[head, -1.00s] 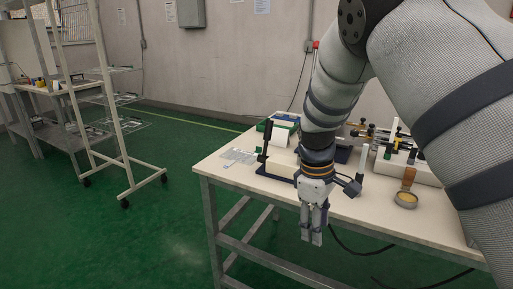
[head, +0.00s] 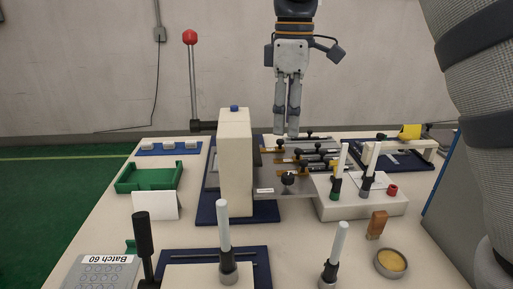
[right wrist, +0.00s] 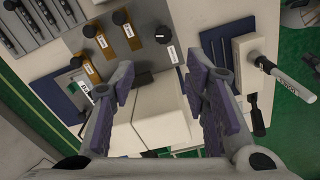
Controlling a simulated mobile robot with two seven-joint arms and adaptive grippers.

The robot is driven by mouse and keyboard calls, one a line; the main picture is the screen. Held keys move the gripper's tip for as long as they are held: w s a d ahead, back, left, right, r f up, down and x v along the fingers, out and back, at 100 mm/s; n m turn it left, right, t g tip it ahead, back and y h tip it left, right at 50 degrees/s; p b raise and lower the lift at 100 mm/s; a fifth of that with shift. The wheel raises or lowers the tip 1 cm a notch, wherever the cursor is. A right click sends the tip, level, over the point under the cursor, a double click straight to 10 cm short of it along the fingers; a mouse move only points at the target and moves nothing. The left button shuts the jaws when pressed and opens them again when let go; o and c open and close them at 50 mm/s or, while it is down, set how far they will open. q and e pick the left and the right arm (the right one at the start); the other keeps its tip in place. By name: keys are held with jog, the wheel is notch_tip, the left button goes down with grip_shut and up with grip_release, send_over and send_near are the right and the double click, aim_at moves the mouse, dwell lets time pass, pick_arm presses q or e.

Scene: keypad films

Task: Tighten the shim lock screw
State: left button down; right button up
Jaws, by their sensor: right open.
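A black knob (head: 288,179) stands on the grey plate to the right of the cream press column (head: 235,165). A small white label (head: 265,190) lies beside it, too small to read; I take this knob for the shim lock screw. In the right wrist view the knob (right wrist: 163,35) shows beyond the fingertips, with its label next to it. My right gripper (head: 287,134) points down over the rear of the bench, behind the knob and apart from it. It is open and empty; its two padded fingers (right wrist: 157,78) stand wide apart. My left gripper is out of view.
Several orange tabs with black knobs (head: 297,160) lie close behind the screw. White-handled tools (head: 341,170) stand in a cream block to the right. A red-topped lever (head: 191,80) rises at left. A green tray (head: 150,178) and a tin (head: 390,263) sit on the bench.

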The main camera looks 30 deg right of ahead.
aim_at(288, 175)
jog(key=f, duration=0.7)
jog(key=s+f, duration=0.1)
jog(key=f, duration=0.3)
jog(key=shift+f, duration=0.35)
